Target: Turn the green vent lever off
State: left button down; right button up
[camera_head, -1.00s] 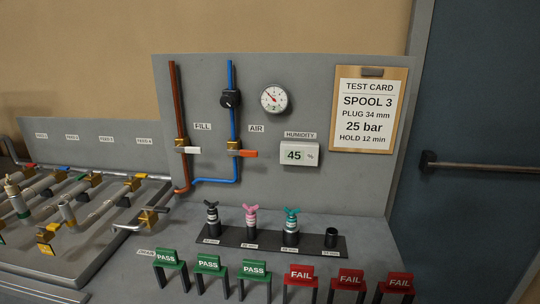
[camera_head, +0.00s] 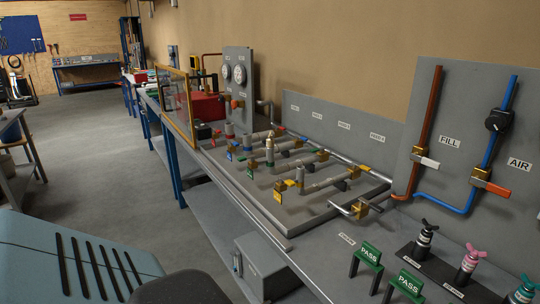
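The workbench carries a grey tray (camera_head: 286,243) of serpentine pipes with small coloured valve parts. A small green part (camera_head: 250,173) shows at the tray's near side, between a blue one and a yellow one (camera_head: 278,197). More green shows low on an upright brass-topped fitting (camera_head: 269,150). Both are too small to tell which is the vent lever or how it is turned. Neither of my grippers is in view.
A panel at right has a white-handled FILL valve (camera_head: 426,162) and an orange-handled AIR valve (camera_head: 492,186). Green PASS stands (camera_head: 370,253) and several plugs are in front. A framed clear screen (camera_head: 178,107) stands beyond the tray. The floor (camera_head: 95,155) at left is open.

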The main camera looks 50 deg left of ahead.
aim_at(241, 159)
jog(key=u, duration=1.7)
jog(key=z, duration=0.2)
jog(key=i+j+z, duration=0.25)
jog(key=z, duration=0.15)
jog(key=i+j+z, duration=0.15)
jog(key=j+z, duration=0.25)
jog(key=i+j, duration=0.15)
jog(key=j, duration=0.2)
jog(key=i+j+z, duration=0.1)
jog(key=j, duration=0.25)
jog(key=i+j, duration=0.2)
jog(key=j, duration=0.15)
jog(key=i+j+z, duration=0.15)
jog(key=j, duration=0.2)
jog(key=i+l, duration=0.1)
jog(key=l, duration=0.25)
jog(key=i+l, duration=0.1)
jog(key=l, duration=0.25)
